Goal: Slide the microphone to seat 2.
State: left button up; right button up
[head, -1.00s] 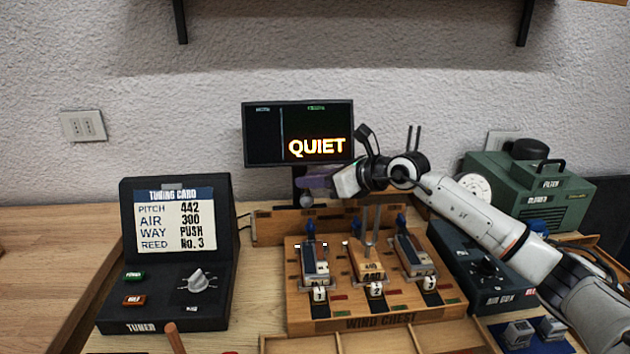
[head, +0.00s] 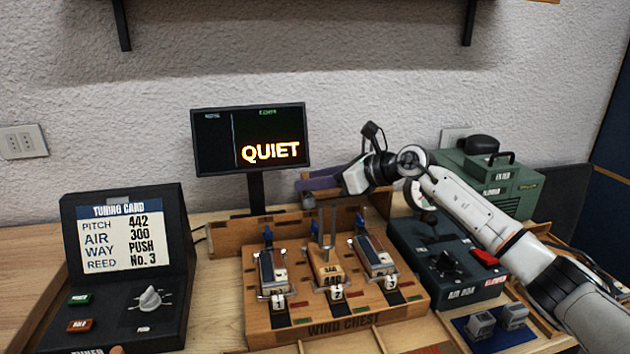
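My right gripper (head: 312,184) reaches in from the right, above the back rail of the wind chest and just right of the monitor stand. Seat 2 (head: 338,292) is the middle one on the wind chest (head: 365,318), between seat 1 (head: 278,301) and seat 3 (head: 391,282). A tuning fork (head: 328,240) stands upright on the 440 block at seat 2. My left gripper is not in view.
Reed blocks lie at seat 1 (head: 273,270) and seat 3 (head: 375,256). The monitor (head: 250,140) reads QUIET. The tuner (head: 130,255) stands at left, the air box (head: 450,265) and green blower (head: 500,185) at right. Bare table lies between tuner and chest.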

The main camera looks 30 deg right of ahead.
jog(key=shift+s+d, duration=0.1)
jog(key=shift+s, duration=0.05)
jog(key=shift+s+d+r, duration=0.1)
jog(key=shift+s+d, duration=0.1)
jog(key=shift+s, duration=0.1)
jog(key=b+v, duration=0.2)
jog(key=v, duration=0.7)
jog(key=shift+r, duration=0.2)
jog(key=shift+s, duration=0.1)
